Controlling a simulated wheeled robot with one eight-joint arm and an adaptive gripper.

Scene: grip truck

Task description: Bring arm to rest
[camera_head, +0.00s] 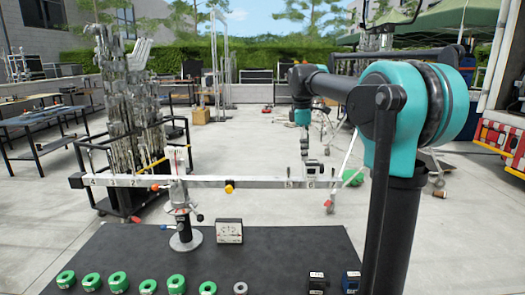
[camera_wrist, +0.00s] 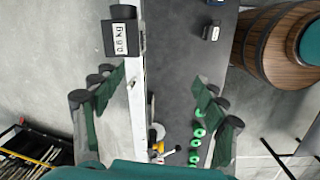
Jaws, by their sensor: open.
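The long white balance beam (camera_head: 260,182) is held on a stand (camera_head: 186,238) above the dark table and looks roughly level in the head view. In the wrist view the block (camera_wrist: 123,38) shows at the top of the beam (camera_wrist: 135,100), beyond the fingertips. My gripper (camera_head: 305,147) is just above the right part of the beam. In the wrist view my gripper (camera_wrist: 156,80) has its fingers wide apart on both sides of the beam, with nothing between them but the view of the beam.
Several green rings (camera_head: 118,281) lie along the front of the dark table (camera_head: 270,255). A dial box (camera_head: 229,231) stands behind them. Two small dark blocks, one black (camera_head: 317,282) and one blue (camera_head: 351,282), stand at the right. A wooden barrel (camera_wrist: 262,40) is beside the table.

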